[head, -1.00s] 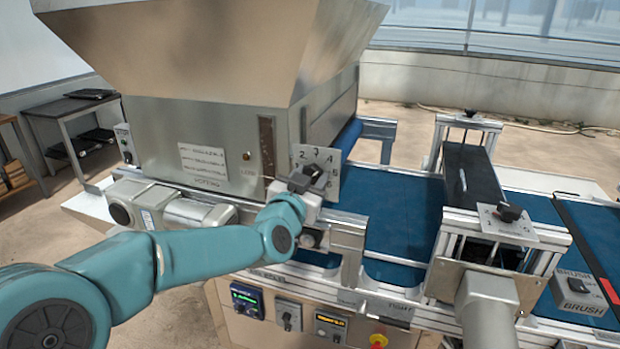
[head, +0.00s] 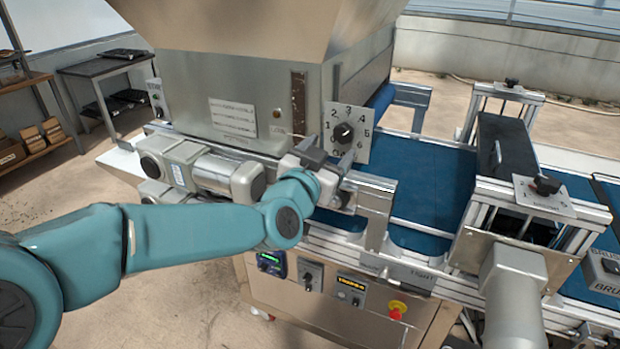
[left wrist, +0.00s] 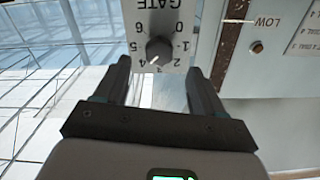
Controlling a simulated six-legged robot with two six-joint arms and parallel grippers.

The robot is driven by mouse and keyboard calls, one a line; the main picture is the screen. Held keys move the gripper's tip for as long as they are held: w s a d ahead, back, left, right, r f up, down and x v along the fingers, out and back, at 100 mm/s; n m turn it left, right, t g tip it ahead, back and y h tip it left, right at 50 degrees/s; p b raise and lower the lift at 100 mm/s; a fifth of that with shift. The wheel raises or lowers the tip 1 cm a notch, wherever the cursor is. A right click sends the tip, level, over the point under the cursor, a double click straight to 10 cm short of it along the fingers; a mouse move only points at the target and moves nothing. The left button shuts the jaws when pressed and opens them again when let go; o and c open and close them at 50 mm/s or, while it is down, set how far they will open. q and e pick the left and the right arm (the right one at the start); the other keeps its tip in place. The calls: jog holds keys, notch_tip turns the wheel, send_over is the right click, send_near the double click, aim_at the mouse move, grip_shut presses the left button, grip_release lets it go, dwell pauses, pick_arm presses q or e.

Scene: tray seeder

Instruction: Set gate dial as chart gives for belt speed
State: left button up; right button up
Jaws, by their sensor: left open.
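The gate dial (head: 343,133) is a dark knob on a pale numbered plate (head: 360,147) on the hopper's side. In the left wrist view the knob (left wrist: 158,49) appears upside down under the word GATE, its white mark pointing between 3 and 4. My left gripper (head: 330,159) is open and empty just below and in front of the dial, apart from the knob. In the left wrist view its fingers (left wrist: 158,68) stand either side of the plate's lower part. A placard (head: 232,117) on the hopper has lines too small to read. My right gripper is not in view.
Below are a green-lit display (head: 271,263), a switch (head: 311,276), a yellow-lit display (head: 351,284) and a red stop button (head: 397,309). The blue belt (head: 430,180) runs right past a second, smaller dial (head: 546,185). A metal rail (head: 370,183) lies close to my gripper.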

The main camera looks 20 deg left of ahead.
pick_arm(q)
jog(key=s, duration=0.9)
jog(key=shift+s+a, duration=0.15)
jog(key=shift+s, duration=0.15)
notch_tip(320, 180, down, 31)
jog(key=g, duration=0.8)
jog(key=s+d+f+n+g+h, duration=0.1)
jog(key=s+d+f+n+g, duration=0.1)
jog(key=s+f, duration=0.7)
jog(key=s+d+f+n+g+h+p, duration=0.1)
jog(key=s+d+f+g, duration=0.4)
jog(key=s+f, duration=0.5)
jog(key=s+n+g+h, duration=0.1)
jog(key=g, duration=0.1)
jog(key=shift+s+d+n+g, duration=0.2)
jog(key=shift+s+n+g, duration=0.1)
jog(key=shift+s, duration=0.05)
